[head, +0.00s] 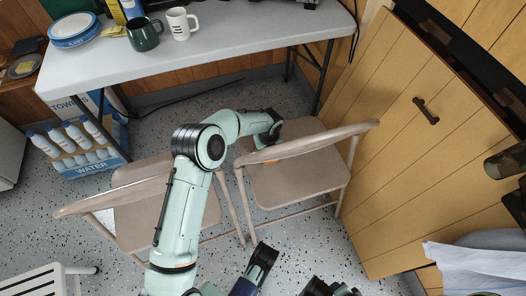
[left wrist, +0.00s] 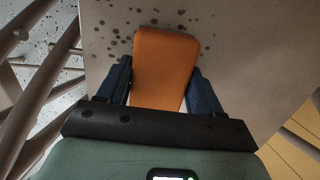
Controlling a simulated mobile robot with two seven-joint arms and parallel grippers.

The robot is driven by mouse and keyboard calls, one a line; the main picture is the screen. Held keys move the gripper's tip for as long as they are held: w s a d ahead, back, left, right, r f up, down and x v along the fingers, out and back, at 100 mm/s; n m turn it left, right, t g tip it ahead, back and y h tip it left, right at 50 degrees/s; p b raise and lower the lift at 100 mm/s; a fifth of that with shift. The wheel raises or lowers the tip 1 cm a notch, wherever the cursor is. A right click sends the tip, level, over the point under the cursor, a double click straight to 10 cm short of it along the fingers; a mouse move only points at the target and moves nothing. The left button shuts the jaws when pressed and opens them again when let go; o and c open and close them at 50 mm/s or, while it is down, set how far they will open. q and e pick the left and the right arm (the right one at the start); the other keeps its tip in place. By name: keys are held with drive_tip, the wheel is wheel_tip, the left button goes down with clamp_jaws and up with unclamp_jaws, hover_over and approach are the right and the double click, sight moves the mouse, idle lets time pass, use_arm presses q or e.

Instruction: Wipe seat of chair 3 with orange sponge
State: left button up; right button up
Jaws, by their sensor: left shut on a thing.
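A beige folding chair (head: 293,185) stands beside the wooden cabinet; I read no number on it. Its seat also shows in the left wrist view (left wrist: 226,22), with several dark spots left of and beyond the sponge. The sponge lies against or just above the seat; I cannot tell which. Dark finger-like parts, probably my right gripper (head: 290,275), show at the bottom edge, cut off.
A second beige folding chair (head: 132,220) stands to the left, partly behind my arm. A grey table (head: 230,50) holds mugs and plates. The wooden cabinet (head: 410,150) closes off the right side. A white slatted seat (head: 32,283) is at bottom left.

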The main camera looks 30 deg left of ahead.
use_arm(q)
drive_tip(key=shift+w+d+f+b, duration=0.15)
drive_tip(key=shift+w+d+b, duration=0.45)
drive_tip(key=shift+w, duration=0.15)
drive_tip(key=shift+w+d+f, duration=0.1)
drive_tip(key=shift+w+d, duration=1)
drive_tip(key=shift+w, duration=0.25)
drive_tip(key=shift+w+a+f, duration=0.15)
drive_tip(key=shift+w+a, duration=0.3)
drive_tip(key=shift+a, duration=0.2)
drive_tip(key=shift+s+a+p, duration=0.85)
drive_tip(key=shift+s+p, duration=0.25)
drive_tip(key=shift+s+a+p, duration=0.85)
drive_tip(key=shift+s+p, duration=0.2)
drive_tip(key=shift+p, duration=0.05)
drive_tip(key=shift+s+a+p, duration=0.35)
drive_tip(key=shift+s+a, duration=0.15)
drive_tip(key=shift+s, duration=0.1)
